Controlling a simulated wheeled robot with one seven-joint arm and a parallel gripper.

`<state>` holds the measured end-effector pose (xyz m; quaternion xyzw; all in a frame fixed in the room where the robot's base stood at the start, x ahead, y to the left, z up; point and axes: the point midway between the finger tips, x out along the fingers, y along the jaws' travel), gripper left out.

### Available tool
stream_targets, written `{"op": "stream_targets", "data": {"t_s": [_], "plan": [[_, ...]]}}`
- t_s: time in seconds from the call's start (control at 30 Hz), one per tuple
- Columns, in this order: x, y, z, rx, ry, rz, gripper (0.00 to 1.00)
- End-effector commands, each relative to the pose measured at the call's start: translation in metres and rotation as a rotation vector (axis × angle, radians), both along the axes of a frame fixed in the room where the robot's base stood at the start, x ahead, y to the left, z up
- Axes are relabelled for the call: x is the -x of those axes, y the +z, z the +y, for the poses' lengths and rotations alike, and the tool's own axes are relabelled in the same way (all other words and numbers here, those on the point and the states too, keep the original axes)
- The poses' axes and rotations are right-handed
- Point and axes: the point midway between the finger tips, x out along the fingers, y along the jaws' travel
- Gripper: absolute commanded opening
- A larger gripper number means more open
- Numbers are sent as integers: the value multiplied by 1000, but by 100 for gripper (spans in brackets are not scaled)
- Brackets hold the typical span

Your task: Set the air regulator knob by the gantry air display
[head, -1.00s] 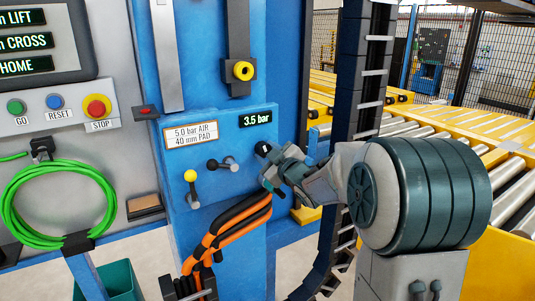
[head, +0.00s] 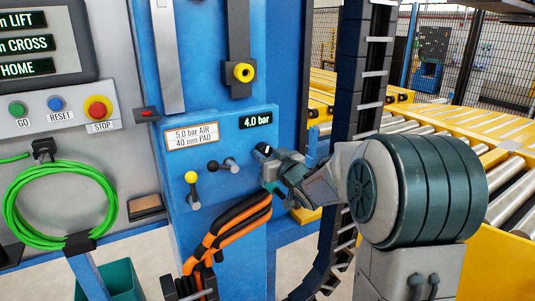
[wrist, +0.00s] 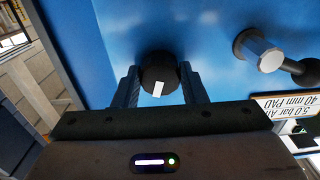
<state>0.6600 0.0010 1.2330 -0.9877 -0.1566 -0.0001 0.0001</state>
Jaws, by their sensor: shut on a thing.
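The air display (head: 255,121) on the blue gantry box reads 4.0 bar. A label plate (head: 190,136) beside it reads 5.0 bar AIR, 40 mm PAD. The black regulator knob (head: 263,149) sits just below the display, partly hidden by my gripper (head: 270,167). In the wrist view the knob (wrist: 159,75) is round and black with a white mark, and it lies between the two fingers of my gripper (wrist: 160,86). The gripper is shut on the knob.
Left of the knob are a black-tipped lever (head: 213,165) and a yellow-tipped lever (head: 191,178). Orange and black hoses (head: 235,225) hang below. A control panel with a red STOP button (head: 97,108) is at left. A dark cable chain (head: 358,100) stands behind my arm.

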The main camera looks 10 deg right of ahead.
Motion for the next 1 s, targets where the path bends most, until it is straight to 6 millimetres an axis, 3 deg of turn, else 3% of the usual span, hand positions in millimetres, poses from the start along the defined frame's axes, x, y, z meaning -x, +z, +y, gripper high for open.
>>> {"op": "stream_targets", "data": {"t_s": [0.53,0.57,0.63,1.0], "plan": [[0,-1,0,-26,-1,11,15],[0,-1,0,-26,-1,11,44],[0,-1,0,-26,-1,11,60],[4,-1,-2,-25,-1,8,60]]}}
